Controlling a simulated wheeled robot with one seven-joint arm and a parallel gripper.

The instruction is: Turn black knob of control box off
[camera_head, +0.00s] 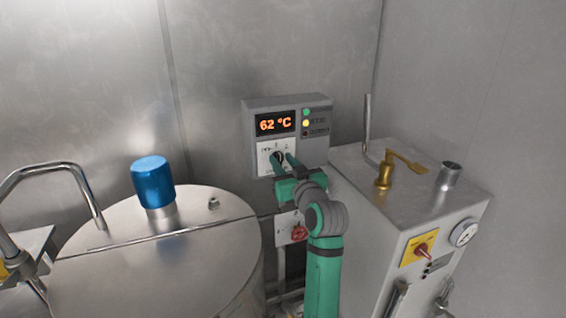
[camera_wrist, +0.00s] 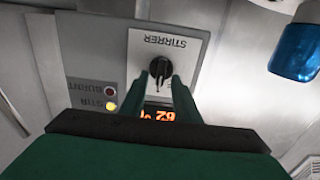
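The grey control box (camera_head: 316,146) is on the back wall, with an orange "62 °C" display (camera_head: 275,123) and a white STIRRER plate. The black knob (camera_wrist: 160,68) sits on this plate in the wrist view, which shows the box upside down. In the head view the knob (camera_head: 278,156) is partly hidden by my fingers. My green gripper (camera_head: 284,163) is in front of the plate. In the wrist view my gripper (camera_wrist: 158,82) is open, its two fingers apart with the knob showing between their tips. I cannot tell whether either finger touches it.
A round metal tank with a blue cap (camera_head: 153,182) stands at left. A metal boiler cabinet (camera_head: 372,205) with a brass lever (camera_head: 405,162), gauge (camera_head: 464,233) and yellow switch plate is close on the right. A red switch (camera_head: 299,233) is below the control box.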

